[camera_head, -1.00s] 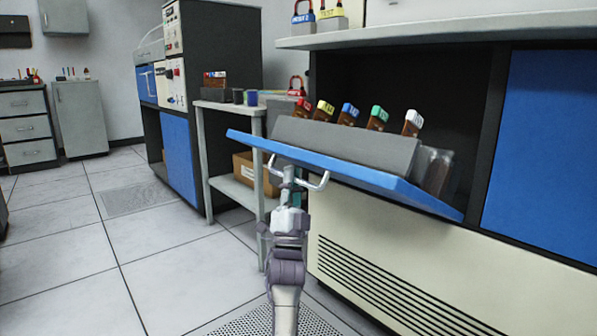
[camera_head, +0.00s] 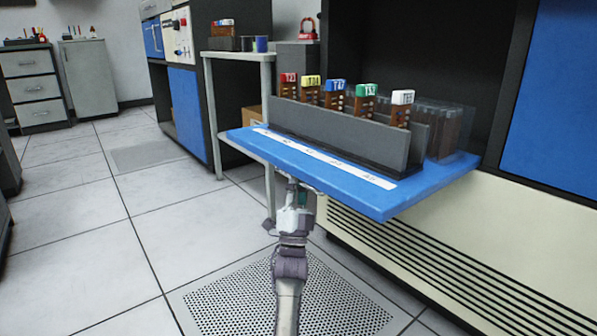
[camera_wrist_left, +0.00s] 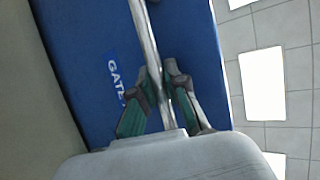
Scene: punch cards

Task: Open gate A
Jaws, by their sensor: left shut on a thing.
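The blue gate (camera_head: 425,194) is hinged down and lies nearly level in front of the dark cabinet opening. A grey rack (camera_head: 335,135) on it holds several colour-topped cards, standing upright. In the left wrist view, the gate's blue outer face (camera_wrist_left: 85,35) carries a label (camera_wrist_left: 114,72) reading "GATE"; its letter is hidden by a finger. My left gripper (camera_head: 292,190) is under the gate's front edge. In the left wrist view, the gripper (camera_wrist_left: 160,84) is shut on the metal bar handle (camera_wrist_left: 146,38). My right gripper is not in view.
A side table (camera_head: 237,56) with small items stands left of the cabinet. A second blue panel (camera_head: 547,100) is shut at the right. A clear box (camera_head: 448,125) sits behind the rack. The tiled floor (camera_head: 80,220) at the left is free.

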